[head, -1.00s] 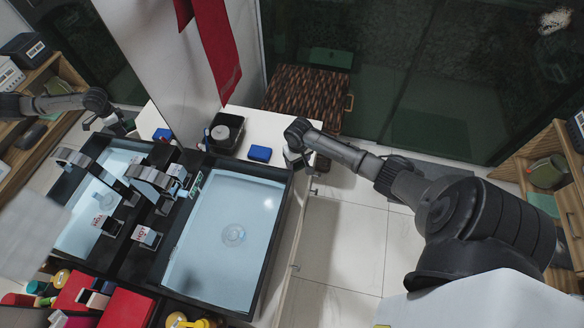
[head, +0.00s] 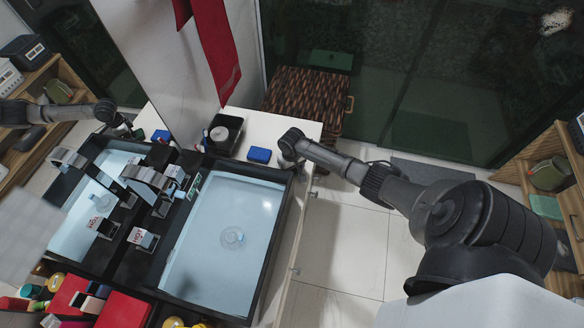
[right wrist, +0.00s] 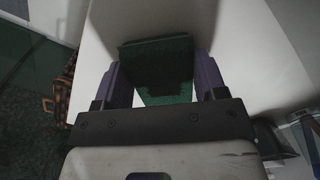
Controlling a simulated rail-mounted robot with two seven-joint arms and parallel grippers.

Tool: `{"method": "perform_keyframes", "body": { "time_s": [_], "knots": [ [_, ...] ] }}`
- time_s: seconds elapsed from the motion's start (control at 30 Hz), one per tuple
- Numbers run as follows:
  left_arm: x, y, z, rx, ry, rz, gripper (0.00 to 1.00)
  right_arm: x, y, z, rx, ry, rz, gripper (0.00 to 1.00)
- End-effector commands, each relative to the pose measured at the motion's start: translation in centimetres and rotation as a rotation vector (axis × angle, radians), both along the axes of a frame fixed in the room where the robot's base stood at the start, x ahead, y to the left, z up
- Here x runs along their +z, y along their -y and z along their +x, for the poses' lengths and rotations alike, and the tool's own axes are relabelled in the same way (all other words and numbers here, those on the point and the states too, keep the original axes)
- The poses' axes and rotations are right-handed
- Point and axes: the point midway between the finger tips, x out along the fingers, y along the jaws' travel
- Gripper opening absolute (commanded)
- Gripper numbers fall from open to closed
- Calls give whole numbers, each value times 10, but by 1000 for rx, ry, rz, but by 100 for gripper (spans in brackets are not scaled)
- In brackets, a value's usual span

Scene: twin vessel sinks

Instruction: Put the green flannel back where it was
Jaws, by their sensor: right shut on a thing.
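The green flannel (right wrist: 160,88) is a folded green piece between the two purple-grey fingers of my right gripper (right wrist: 158,70) in the right wrist view. The gripper is shut on it, over a white surface. A dark shadow falls on the flannel. In the head view my right wrist (head: 291,143) is at the right end of the white counter (head: 258,125), beyond the right basin. The fingers and the flannel are mostly hidden there. My left gripper is not in view; the arm at the left looks like a mirror reflection of my right one.
A blue box (head: 260,155) and a black container (head: 226,131) stand on the counter, left of my wrist. The water-filled basin (head: 225,235) is nearer. A red towel (head: 217,55) hangs above. A brown woven basket (head: 305,100) stands behind. Another green folded piece (head: 545,207) lies on the right shelf.

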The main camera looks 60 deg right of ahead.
Motion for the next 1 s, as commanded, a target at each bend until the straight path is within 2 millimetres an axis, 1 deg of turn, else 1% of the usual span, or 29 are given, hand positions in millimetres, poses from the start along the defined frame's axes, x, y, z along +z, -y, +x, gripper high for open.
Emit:
{"method": "perform_keyframes", "body": {
  "time_s": [0.1,0.13,0.4,0.63,0.73,0.87,1.0],
  "knots": [
    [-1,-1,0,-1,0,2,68,-3,0,0,-1,-1,0,43],
    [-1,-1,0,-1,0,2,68,-3,0,0,-1,-1,0,66],
    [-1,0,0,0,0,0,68,-2,0,0,0,0,0,91],
    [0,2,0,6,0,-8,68,-2,0,0,0,0,0,91],
    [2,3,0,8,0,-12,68,5,0,0,1,2,-1,91],
    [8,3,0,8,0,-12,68,24,1,1,1,3,-1,91],
    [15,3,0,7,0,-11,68,51,1,0,1,2,0,91]
  ]
}}
